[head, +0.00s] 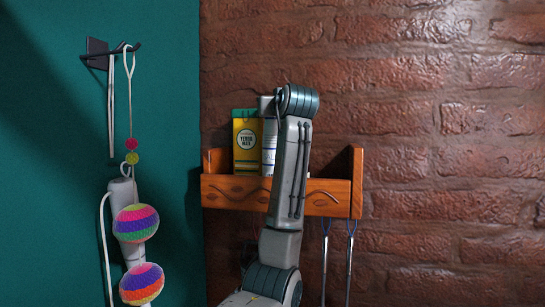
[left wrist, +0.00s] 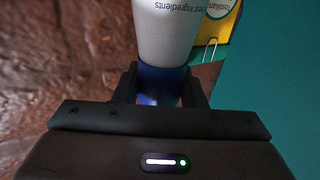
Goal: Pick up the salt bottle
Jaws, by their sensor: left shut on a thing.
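The salt bottle is taken to be the white bottle with a blue end, seen large in the left wrist view (left wrist: 166,35). My left gripper (left wrist: 160,82) is shut around its blue end, one dark finger on each side. In the head view the bottle (head: 269,150) shows as a narrow white strip at the wooden shelf, beside a yellow and green box. My arm covers its right part there and hides the grip. Whether the bottle still rests on the shelf cannot be told. My right gripper is not in view.
The wooden shelf (head: 235,193) is fixed to the brick wall (head: 440,130). The yellow and green box (head: 246,140) stands close on the bottle's left. Metal utensils (head: 349,262) hang below the shelf. Colourful balls (head: 136,223) hang from a hook (head: 112,54) on the teal wall.

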